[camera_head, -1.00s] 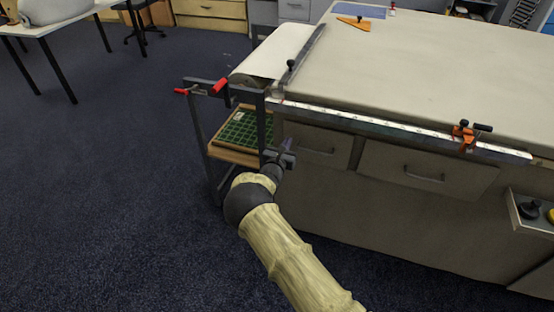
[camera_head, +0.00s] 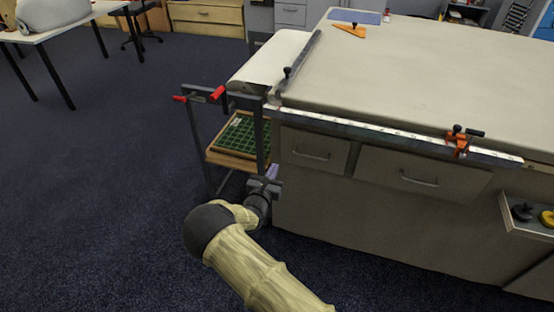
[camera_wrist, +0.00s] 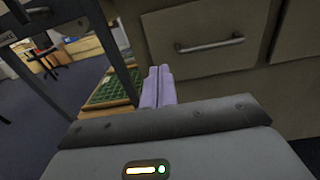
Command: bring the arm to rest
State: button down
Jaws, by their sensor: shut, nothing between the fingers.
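My arm reaches up from the bottom of the head view, in a pale ridged sleeve with a dark joint. My gripper (camera_head: 272,172) is at its end, low beside the left end of the long table (camera_head: 430,75), below the tabletop. In the wrist view my gripper (camera_wrist: 158,86) shows two pale purple fingers side by side, shut with nothing between them. They point toward the drawer front and the gap left of it.
Close by are a metal post (camera_head: 260,135), a shelf tray with a green grid (camera_head: 240,135), and drawers (camera_head: 312,152). Red-handled clamps (camera_head: 217,93) stick out at the table's left end. An orange clamp (camera_head: 460,140) sits on the front rail. Open carpet (camera_head: 90,200) lies left.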

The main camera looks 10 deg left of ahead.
jog(key=shift+d, duration=0.1)
jog(key=d+r+m+g+h, duration=0.1)
jog(key=d+m+g+h, duration=0.15)
jog(key=d, duration=0.35)
jog(key=d+r+m+g+h, duration=0.1)
jog(key=d+r+m+h, duration=0.1)
jog(key=d+m+h, duration=0.3)
jog(key=s+d+r+m+g+y, duration=0.1)
jog(key=s+d+r+m+g, duration=0.1)
jog(key=s+d+m+g, duration=0.65)
jog(key=s+d+r+m+g+y, duration=0.2)
jog(key=s+d+m+g, duration=0.35)
jog(key=d, duration=0.65)
jog(key=s+r+m+t+y, duration=0.1)
jog(key=s+r+m+y, duration=0.25)
jog(key=s+m, duration=0.4)
jog(key=s+r+m+t+y, duration=0.1)
jog(key=s+r+m+y, duration=0.2)
jog(key=s+r+m, duration=0.4)
notch_tip(320, 180, up, 19)
jog(key=n+p, duration=0.1)
jog(key=p, duration=1.9)
jog(key=shift+s+f+p, duration=0.2)
jog(key=shift+s+p, duration=0.2)
